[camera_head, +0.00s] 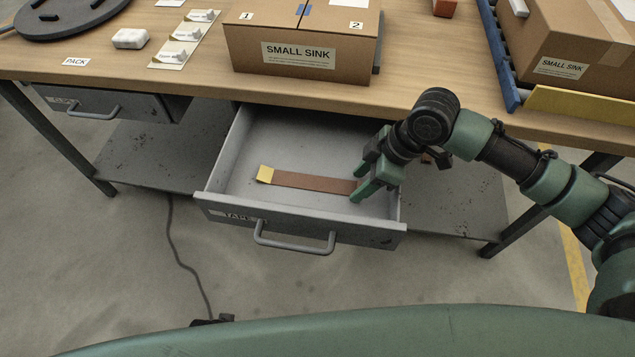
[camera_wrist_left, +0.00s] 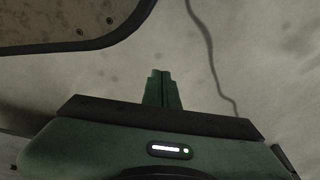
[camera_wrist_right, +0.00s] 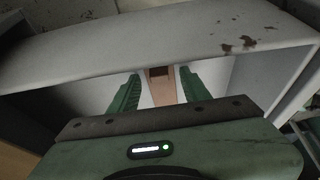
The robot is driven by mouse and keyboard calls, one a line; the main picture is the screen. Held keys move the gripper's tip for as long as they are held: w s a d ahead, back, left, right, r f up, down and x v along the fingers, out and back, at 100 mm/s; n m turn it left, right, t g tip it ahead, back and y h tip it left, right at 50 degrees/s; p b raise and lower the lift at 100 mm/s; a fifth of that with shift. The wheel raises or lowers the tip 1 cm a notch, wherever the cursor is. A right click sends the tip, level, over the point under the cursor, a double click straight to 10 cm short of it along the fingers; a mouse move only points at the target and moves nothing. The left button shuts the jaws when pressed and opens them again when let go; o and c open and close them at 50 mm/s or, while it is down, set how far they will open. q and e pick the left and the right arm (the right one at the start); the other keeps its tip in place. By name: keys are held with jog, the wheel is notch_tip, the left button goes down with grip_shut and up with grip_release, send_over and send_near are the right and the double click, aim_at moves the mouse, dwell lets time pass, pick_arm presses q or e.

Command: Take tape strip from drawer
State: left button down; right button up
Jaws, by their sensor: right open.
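The tape strip (camera_head: 310,182) is a flat brown band with a yellow left end, lying in the open grey drawer (camera_head: 297,208) labelled TAPE. My right gripper (camera_head: 357,184) is open inside the drawer, at the right end of the strip. In the right wrist view the strip (camera_wrist_right: 162,88) shows between the two spread fingers of my right gripper (camera_wrist_right: 160,78); whether they touch it I cannot tell. The strip's far right end is hidden by the gripper in the head view. My left gripper (camera_wrist_left: 160,76) is shut and empty above the floor.
A cardboard SMALL SINK box (camera_head: 300,55) stands on the bench (camera_head: 200,75) above the drawer. Another drawer (camera_head: 100,103) is at the left. A second box (camera_head: 570,45) sits at the right. A cable (camera_head: 185,260) lies on the floor.

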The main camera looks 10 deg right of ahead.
grip_shut()
